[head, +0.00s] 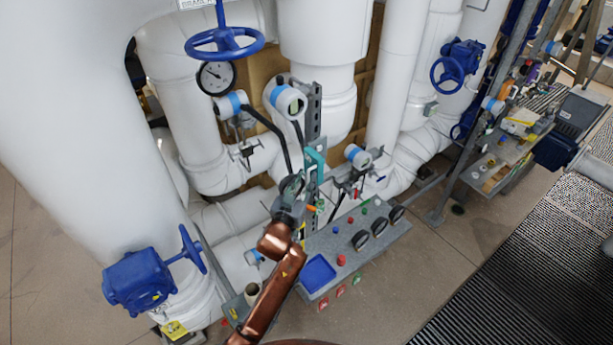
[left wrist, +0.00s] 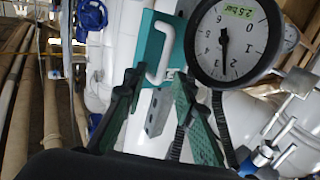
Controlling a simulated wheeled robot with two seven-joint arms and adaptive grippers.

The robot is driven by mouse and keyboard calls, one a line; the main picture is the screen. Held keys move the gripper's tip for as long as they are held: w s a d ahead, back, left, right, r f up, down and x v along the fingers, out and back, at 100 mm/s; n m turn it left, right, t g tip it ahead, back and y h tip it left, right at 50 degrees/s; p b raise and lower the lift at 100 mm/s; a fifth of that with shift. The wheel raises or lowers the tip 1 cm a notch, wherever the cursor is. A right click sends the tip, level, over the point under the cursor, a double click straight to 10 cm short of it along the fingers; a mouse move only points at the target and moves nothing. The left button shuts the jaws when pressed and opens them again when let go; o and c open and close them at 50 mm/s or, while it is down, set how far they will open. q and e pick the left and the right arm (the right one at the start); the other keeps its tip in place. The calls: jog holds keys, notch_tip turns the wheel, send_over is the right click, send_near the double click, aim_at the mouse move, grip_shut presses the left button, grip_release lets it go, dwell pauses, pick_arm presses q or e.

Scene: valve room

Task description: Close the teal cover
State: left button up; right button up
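The teal cover (head: 316,158) shows in the head view as a narrow upright piece just behind my left gripper, at the back of the grey control panel (head: 345,243). In the left wrist view the teal cover (left wrist: 150,45) is a flat plate with a white bar handle (left wrist: 158,50). My left gripper (head: 292,188) is above the panel's back left side. How far the cover is swung cannot be told. My right gripper is out of view.
A round white gauge (left wrist: 236,38) is close to the right finger in the left wrist view. The panel bears a blue tray (head: 318,272), buttons and dark dials. White pipes and a blue handwheel (head: 224,41) crowd the back.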

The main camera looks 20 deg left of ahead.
pick_arm(q)
jog(key=shift+w, duration=0.3)
jog(key=shift+c, duration=0.5)
grip_shut()
